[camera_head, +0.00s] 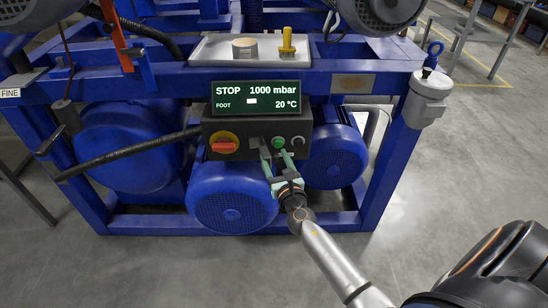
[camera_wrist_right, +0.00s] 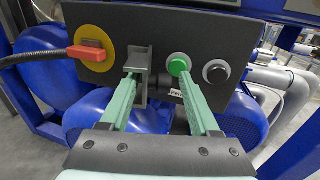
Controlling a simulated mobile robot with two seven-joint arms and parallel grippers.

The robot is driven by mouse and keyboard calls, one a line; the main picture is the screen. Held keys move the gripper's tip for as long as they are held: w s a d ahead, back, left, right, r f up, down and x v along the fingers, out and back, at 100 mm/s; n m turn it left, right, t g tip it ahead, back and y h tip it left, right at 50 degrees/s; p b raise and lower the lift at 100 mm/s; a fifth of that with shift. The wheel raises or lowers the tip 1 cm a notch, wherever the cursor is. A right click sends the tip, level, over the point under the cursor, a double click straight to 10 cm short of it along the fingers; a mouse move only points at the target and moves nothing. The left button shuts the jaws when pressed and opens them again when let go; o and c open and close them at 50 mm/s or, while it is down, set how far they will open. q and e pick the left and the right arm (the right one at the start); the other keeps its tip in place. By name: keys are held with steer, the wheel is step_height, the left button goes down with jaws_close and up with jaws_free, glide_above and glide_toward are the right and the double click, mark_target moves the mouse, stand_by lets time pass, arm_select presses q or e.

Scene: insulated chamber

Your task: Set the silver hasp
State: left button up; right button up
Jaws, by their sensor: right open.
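The silver hasp (camera_wrist_right: 139,59) is a small grey bracket on the front of the dark control box (camera_head: 220,150), between the red rotary switch and the green button. In the head view the hasp (camera_head: 254,143) is small and partly behind a fingertip. My right gripper (camera_head: 273,160) reaches up to the box from below with its two green fingers apart. In the right wrist view the gripper (camera_wrist_right: 160,84) has its left finger close to or overlapping the hasp, and its right finger below the green button. I cannot tell whether the left finger touches it. My left gripper is not in view.
The red switch on its yellow disc (camera_wrist_right: 92,50), a green button (camera_wrist_right: 178,65) and a black button (camera_wrist_right: 215,72) crowd the panel. The display (camera_head: 256,98) reads STOP, 1000 mbar, 20 °C. Blue pumps (camera_head: 232,205) and frame beams surround the box. Open floor lies in front.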

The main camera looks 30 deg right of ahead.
steer(key=shift+w+d, duration=0.1)
steer(key=shift+w, duration=0.35)
jaws_close()
steer(key=shift+d, duration=0.1)
steer(key=shift+s+d, duration=0.1)
steer(key=shift+d, duration=0.05)
stand_by(1.0)
